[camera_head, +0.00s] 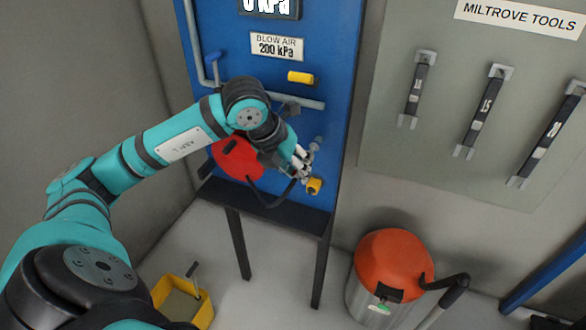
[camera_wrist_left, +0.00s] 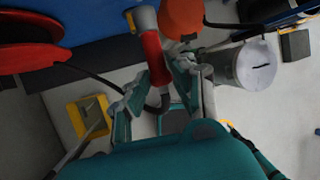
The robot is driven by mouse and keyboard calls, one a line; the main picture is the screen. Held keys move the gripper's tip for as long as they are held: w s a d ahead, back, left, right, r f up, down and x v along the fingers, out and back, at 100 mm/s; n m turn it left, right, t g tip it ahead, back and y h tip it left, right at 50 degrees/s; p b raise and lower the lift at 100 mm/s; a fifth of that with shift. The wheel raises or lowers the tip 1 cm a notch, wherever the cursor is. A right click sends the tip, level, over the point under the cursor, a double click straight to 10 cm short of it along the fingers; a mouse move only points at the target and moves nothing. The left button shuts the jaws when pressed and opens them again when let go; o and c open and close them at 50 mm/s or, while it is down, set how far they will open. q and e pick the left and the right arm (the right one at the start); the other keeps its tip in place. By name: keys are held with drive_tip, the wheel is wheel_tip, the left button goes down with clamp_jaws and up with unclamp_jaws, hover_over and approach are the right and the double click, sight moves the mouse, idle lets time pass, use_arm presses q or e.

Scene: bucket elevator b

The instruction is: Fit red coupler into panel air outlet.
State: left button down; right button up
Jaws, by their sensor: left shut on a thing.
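The red coupler (camera_wrist_left: 155,58) sits between the fingers of my left gripper (camera_wrist_left: 160,88) in the left wrist view, with the black hose at its lower end. Its upper end is at a grey fitting with a yellow part, the panel air outlet (camera_wrist_left: 143,18); I cannot tell whether they are joined or only overlap. In the head view my left gripper (camera_head: 302,165) is shut close to the blue panel (camera_head: 335,60), beside a yellow-ended fitting (camera_head: 315,186), and mostly hides the coupler. My right gripper is not in view.
A red hose reel (camera_head: 238,160) is on the panel behind my left arm, its black hose looping below the gripper. A yellow bin (camera_head: 205,314) and an orange-lidded drum (camera_head: 395,262) stand on the floor. A tool board (camera_head: 440,170) hangs at the right.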

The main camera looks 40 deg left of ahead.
use_arm(q)
drive_tip(key=shift+w, duration=0.3)
drive_tip(key=shift+w+a, duration=0.15)
drive_tip(key=shift+w, duration=0.15)
drive_tip(key=shift+w+a, duration=0.2)
drive_tip(key=shift+w, duration=0.6)
drive_tip(key=c, duration=1)
unclamp_jaws()
drive_tip(key=shift+w, duration=0.15)
drive_tip(key=shift+c, duration=0.2)
drive_tip(key=shift+s+a+r, duration=0.1)
drive_tip(key=shift+s+r, duration=0.15)
drive_tip(key=shift+r, duration=0.2)
drive_tip(key=s+a+r, duration=0.2)
drive_tip(key=s+a, duration=0.2)
drive_tip(key=s, duration=0.8)
drive_tip(key=shift+s, duration=0.2)
